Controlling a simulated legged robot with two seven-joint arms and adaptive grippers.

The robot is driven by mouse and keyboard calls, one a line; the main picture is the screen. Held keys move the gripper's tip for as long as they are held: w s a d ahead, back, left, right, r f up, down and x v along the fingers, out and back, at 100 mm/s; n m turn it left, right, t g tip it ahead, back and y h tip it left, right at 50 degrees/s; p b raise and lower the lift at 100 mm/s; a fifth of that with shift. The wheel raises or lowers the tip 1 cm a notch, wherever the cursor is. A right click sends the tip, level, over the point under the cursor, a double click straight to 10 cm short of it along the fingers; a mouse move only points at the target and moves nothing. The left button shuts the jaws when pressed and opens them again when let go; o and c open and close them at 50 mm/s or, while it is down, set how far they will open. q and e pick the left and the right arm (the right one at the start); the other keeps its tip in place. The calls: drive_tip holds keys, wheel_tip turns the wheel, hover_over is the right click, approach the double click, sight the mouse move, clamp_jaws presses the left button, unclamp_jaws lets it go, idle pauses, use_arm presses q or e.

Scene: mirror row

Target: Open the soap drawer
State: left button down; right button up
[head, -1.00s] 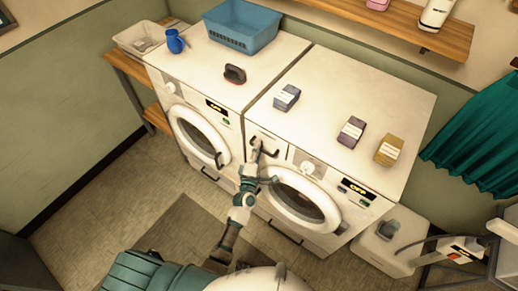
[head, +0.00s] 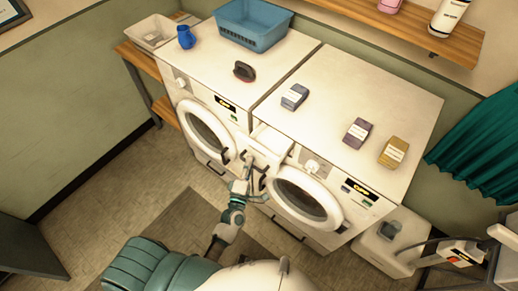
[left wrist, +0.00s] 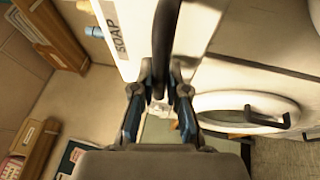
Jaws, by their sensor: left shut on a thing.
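The soap drawer (head: 262,151) is at the upper left of the right washing machine's front. It stands out from the machine in the head view, with its inside partly showing. In the left wrist view its white front (left wrist: 125,35) carries the word SOAP. A dark bar handle (left wrist: 163,35) is fixed to that front. My left gripper (head: 248,174) is in front of the drawer; in the left wrist view its fingers (left wrist: 160,82) are closed on the handle from both sides. The right washing machine (head: 345,115) has its round door shut.
The left washing machine (head: 205,75) stands beside it. Several small boxes, including a yellow one (head: 393,151), a dark brush-like thing (head: 244,71) and a blue basket (head: 252,24) are on the tops. A white container (head: 388,245) stands at the right. The floor in front is clear.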

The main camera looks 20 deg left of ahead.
use_arm(q)
drive_tip(key=shift+h, duration=0.4)
drive_tip(key=s, duration=0.4)
drive_tip(key=shift+s+a+f, duration=0.25)
drive_tip(key=shift+a+f, duration=0.1)
drive_tip(key=shift+a, duration=0.05)
use_arm(e)
drive_tip(key=shift+a+r, duration=0.2)
drive_tip(key=shift+d, duration=0.1)
use_arm(q)
drive_tip(key=c, duration=1.2)
unclamp_jaws()
drive_tip(key=shift+d, duration=0.1)
drive_tip(key=shift+c, duration=0.2)
drive_tip(key=shift+o, duration=0.3)
drive_tip(key=shift+d+r, duration=0.25)
drive_tip(key=shift+d, duration=0.05)
drive_tip(key=s+f, duration=0.2)
drive_tip(key=s, duration=0.9)
drive_tip(key=shift+s+d, duration=0.15)
drive_tip(key=shift+s, duration=0.25)
use_arm(e)
drive_tip(key=shift+d, duration=0.1)
